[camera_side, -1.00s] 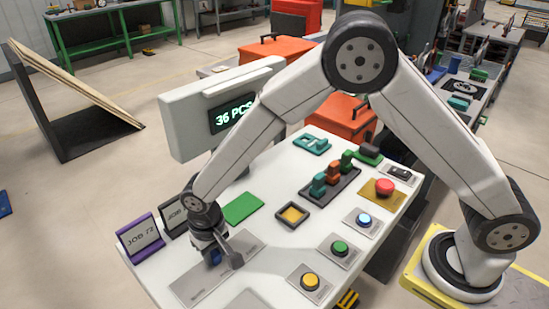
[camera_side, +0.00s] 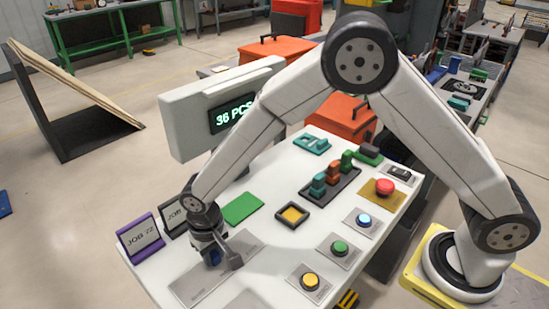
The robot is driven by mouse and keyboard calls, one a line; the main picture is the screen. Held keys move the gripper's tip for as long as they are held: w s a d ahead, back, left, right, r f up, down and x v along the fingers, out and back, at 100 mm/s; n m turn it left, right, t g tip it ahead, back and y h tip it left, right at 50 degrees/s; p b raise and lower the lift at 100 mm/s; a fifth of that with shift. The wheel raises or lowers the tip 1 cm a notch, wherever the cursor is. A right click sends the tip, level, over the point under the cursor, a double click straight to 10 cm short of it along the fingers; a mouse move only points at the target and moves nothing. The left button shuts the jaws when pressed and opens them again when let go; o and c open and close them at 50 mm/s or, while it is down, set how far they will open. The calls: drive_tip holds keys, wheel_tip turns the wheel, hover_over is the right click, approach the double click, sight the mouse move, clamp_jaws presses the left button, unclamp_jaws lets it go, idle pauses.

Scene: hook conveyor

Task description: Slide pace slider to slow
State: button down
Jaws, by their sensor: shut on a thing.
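The pace slider's grey plate (camera_side: 190,287) lies at the near left of the white console top. My gripper points down and is shut on the knob, over the middle of the plate. The jaws hide much of the knob and the slot. The plate's labels are too small to read, so I cannot tell which end is slow.
Job signs (camera_side: 141,238) stand left of my gripper. A display reading 36 PCS (camera_side: 232,113) rises behind.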

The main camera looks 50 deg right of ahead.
sight(185, 284)
drive_tip(key=a, duration=0.8)
drive_tip(key=shift+c, duration=2.2)
unclamp_jaws()
drive_tip(key=shift+d+r, duration=0.1)
drive_tip(key=shift+r, duration=0.05)
wheel_tip(185, 284, up, 8)
drive_tip(key=shift+f, duration=0.2)
